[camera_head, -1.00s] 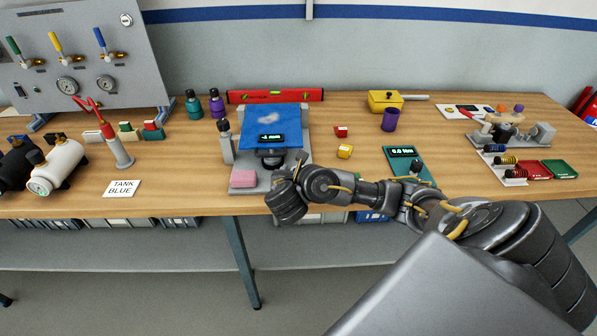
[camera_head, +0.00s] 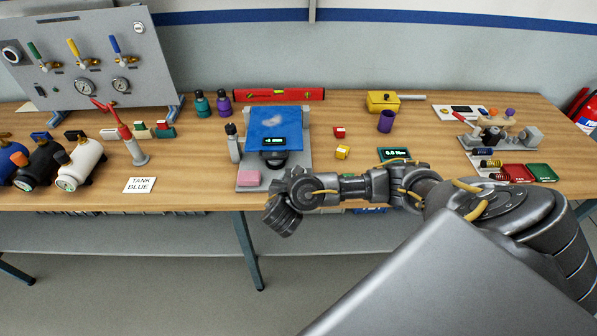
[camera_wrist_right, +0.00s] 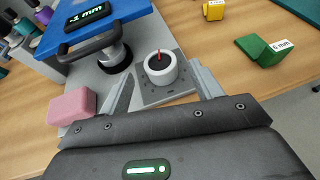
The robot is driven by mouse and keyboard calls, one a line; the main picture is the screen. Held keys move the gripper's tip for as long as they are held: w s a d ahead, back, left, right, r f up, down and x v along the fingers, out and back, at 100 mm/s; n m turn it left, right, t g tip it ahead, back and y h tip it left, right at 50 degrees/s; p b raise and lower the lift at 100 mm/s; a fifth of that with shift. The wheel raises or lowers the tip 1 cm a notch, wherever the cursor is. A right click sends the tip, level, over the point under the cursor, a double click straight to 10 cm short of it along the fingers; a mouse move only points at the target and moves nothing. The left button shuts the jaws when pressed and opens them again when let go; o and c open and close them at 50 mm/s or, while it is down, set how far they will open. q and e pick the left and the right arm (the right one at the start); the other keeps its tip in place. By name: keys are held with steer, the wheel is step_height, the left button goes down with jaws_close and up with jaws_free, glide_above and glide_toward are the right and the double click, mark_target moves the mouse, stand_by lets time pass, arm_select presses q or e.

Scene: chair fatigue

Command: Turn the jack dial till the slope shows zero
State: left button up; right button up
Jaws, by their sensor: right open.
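The jack stands on a grey base (camera_head: 300,172) on the bench, with a blue plate (camera_head: 270,124) on top. The plate's front readout (camera_head: 273,141) shows in the right wrist view (camera_wrist_right: 87,16) and seems to read -1 mm, its sign hard to make out. A white round dial (camera_wrist_right: 161,70) with a red mark sits on a grey block at the base's front; in the head view my arm hides it. My right gripper (camera_wrist_right: 163,78) is open, its fingers spread to either side of the dial's near side; contact cannot be told. My left gripper is not in view.
A pink block (camera_wrist_right: 72,106) lies on the base left of my right gripper. A green block marked 6 mm (camera_wrist_right: 264,50) and a yellow block (camera_wrist_right: 213,9) lie to the right. A red level (camera_head: 279,95) lies behind the jack. Tanks (camera_head: 82,163) stand at left.

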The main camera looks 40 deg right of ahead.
steer(key=shift+s+a+r+p, duration=0.4)
steer(key=shift+a+r+p, duration=0.2)
steer(key=shift+p, duration=0.2)
steer(key=shift+s+a+p, duration=0.3)
steer(key=shift+s+p, duration=0.15)
steer(key=shift+p, duration=0.15)
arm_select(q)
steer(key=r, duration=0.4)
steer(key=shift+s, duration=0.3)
arm_select(e)
steer(key=shift+w+a+f, duration=0.1)
steer(key=shift+a, duration=0.05)
